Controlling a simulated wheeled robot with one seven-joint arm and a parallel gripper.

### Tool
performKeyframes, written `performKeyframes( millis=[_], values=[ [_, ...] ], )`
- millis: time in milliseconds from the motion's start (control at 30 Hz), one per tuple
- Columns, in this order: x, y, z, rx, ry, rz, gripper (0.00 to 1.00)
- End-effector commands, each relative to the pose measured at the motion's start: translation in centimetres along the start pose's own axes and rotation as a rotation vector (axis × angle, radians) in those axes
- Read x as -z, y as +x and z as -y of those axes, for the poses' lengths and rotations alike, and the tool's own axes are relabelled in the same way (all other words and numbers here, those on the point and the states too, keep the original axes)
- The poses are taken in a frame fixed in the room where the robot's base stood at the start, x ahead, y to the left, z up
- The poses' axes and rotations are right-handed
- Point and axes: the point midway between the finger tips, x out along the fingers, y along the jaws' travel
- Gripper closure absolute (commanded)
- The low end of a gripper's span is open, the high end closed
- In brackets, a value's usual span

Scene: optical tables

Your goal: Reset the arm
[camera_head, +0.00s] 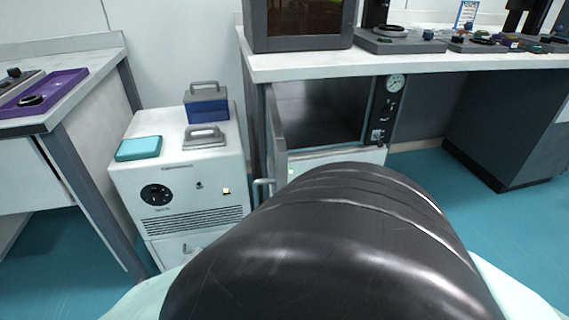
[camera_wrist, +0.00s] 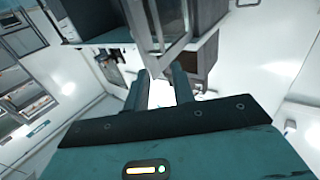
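My gripper (camera_wrist: 160,85) shows in the wrist view, with its two dark fingers apart and nothing between them. Beyond the fingers, the wrist view shows a tilted view of the room, with an open door frame (camera_wrist: 158,30) near the fingertips; I cannot tell the distance or whether they touch. In the head view the gripper is not visible. A large black rounded part of my own body fills the lower middle there and hides the floor behind it.
In the head view, an open-doored chamber (camera_head: 318,115) with a gauge (camera_head: 395,83) stands under the back bench (camera_head: 420,63). A purple tray (camera_head: 45,92) lies on the left table. Blue floor (camera_head: 430,175) is clear at right.

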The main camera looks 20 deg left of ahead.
Motion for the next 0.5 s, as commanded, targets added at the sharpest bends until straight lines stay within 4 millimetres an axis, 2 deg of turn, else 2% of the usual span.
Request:
performKeyframes(
  millis=[267,333,433,500],
  values=[
    [0.0,0.1,0.0,0.001,0.001,0.001,0.75],
    [0.3,0.7,0.3,0.016,0.014,0.013,0.75],
    [1.4,2.8,1.2,0.079,0.063,0.057,0.75],
    [2.6,5.0,2.3,0.158,0.110,0.111,0.75]
  ],
)
